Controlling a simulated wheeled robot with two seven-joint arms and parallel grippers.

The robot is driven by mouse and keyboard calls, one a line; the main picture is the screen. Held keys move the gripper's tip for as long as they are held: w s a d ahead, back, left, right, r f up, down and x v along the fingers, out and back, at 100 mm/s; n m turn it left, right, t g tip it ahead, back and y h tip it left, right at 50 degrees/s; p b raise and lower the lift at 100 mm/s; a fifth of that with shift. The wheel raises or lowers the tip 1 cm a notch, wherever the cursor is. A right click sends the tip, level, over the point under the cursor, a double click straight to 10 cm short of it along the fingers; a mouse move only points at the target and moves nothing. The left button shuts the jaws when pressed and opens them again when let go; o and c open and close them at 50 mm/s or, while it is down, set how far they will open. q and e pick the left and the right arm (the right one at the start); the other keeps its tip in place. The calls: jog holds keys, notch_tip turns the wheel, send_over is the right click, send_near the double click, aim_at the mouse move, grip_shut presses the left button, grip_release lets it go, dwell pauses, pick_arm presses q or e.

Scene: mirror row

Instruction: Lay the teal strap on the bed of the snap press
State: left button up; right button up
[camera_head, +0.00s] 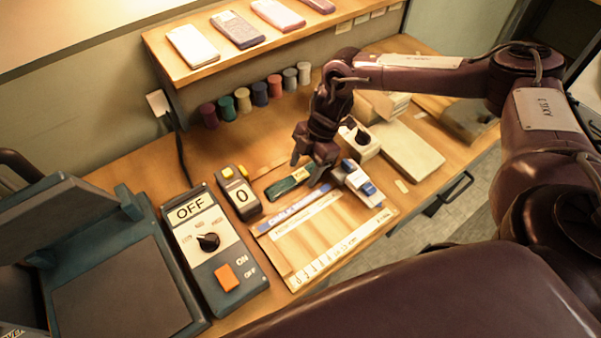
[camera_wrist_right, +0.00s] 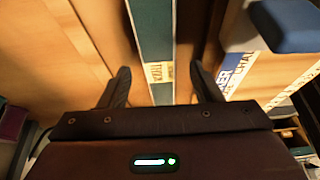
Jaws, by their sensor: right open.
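My right gripper (camera_head: 312,168) is open, low over the labelled end. In the right wrist view the strap (camera_wrist_right: 153,35) runs between the two spread fingers (camera_wrist_right: 163,84), apart from both. A large blue-grey press with a raised lid and a flat dark bed (camera_head: 122,292) stands at the left. I cannot tell whether this is the snap press. The bed is bare. My left gripper is out of view.
A control box (camera_head: 218,250) reading OFF and a counter (camera_head: 238,193) reading 0 stand between press and strap. A white and blue device (camera_head: 357,184) is close right of my gripper. Spools (camera_head: 243,100) line the back under a shelf (camera_head: 225,62).

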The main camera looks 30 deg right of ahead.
jog(key=shift+f, duration=0.25)
jog(key=c, duration=0.9)
jog(key=shift+c, duration=1.3)
jog(key=shift+r, duration=0.1)
notch_tip(320, 180, up, 15)
jog(key=b, duration=0.1)
notch_tip(320, 180, up, 5)
jog(key=p, duration=0.2)
send_over(304, 172)
jog(key=a+m+t+h, duration=0.1)
jog(key=m, duration=0.5)
jog(key=a+f+m+t+h, duration=0.1)
jog(key=a+m+t+h, duration=0.1)
jog(key=m, duration=0.5)
jog(key=a+f+m+t+h, duration=0.1)
jog(key=m+t, duration=0.1)
jog(key=m, duration=0.4)
jog(key=shift+s+a+f+m, duration=0.2)
jog(key=shift+a+f+m, duration=0.05)
jog(key=shift+a+m, duration=0.05)
